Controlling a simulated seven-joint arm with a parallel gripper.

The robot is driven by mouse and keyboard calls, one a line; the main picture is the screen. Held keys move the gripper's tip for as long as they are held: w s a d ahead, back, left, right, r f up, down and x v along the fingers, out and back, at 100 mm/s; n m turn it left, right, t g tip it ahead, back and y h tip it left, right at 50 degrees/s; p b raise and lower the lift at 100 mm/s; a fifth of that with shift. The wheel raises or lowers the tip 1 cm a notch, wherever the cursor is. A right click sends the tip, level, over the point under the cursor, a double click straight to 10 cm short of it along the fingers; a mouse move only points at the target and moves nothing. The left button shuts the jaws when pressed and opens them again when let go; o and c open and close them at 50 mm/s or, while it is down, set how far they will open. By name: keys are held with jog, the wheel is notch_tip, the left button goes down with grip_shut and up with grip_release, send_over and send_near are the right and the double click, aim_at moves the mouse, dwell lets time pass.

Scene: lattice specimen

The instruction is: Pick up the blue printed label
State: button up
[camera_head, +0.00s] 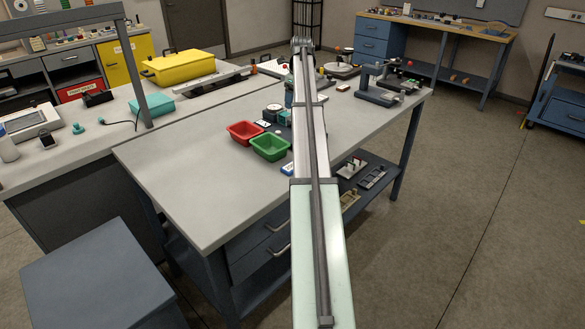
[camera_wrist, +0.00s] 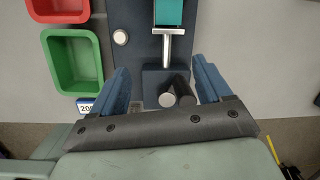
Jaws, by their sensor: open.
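The blue printed label (camera_wrist: 85,107) is a small white and blue piece with dark digits, below the green bin in the wrist view. It lies just left of my left finger, which may cover its right end. In the head view the label (camera_head: 287,168) shows as a small blue and white patch beside my arm. My gripper (camera_wrist: 161,68) is open, its two blue fingers spread over a dark fixture, with nothing visible held between them. In the head view my arm hides the gripper.
A green bin (camera_head: 270,147) and a red bin (camera_head: 244,132) stand side by side near the label. The dark fixture (camera_wrist: 140,50) has a metal T-shaped part and a dark cylinder between my fingers. The grey bench (camera_head: 195,180) is clear at front left.

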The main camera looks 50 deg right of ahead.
jog(key=s+a+n+g, duration=0.2)
jog(key=s+a+n, duration=1.4)
jog(key=f, duration=0.7)
jog(key=shift+w+d+f, duration=0.1)
jog(key=shift+w+f, duration=0.05)
jog(key=shift+w, duration=0.1)
jog(key=shift+w+d+f, duration=0.1)
jog(key=shift+w+f, duration=0.05)
jog(key=shift+f, duration=1.5)
jog(key=shift+w+f, duration=0.15)
jog(key=shift+f, duration=1.5)
jog(key=c, duration=1.1)
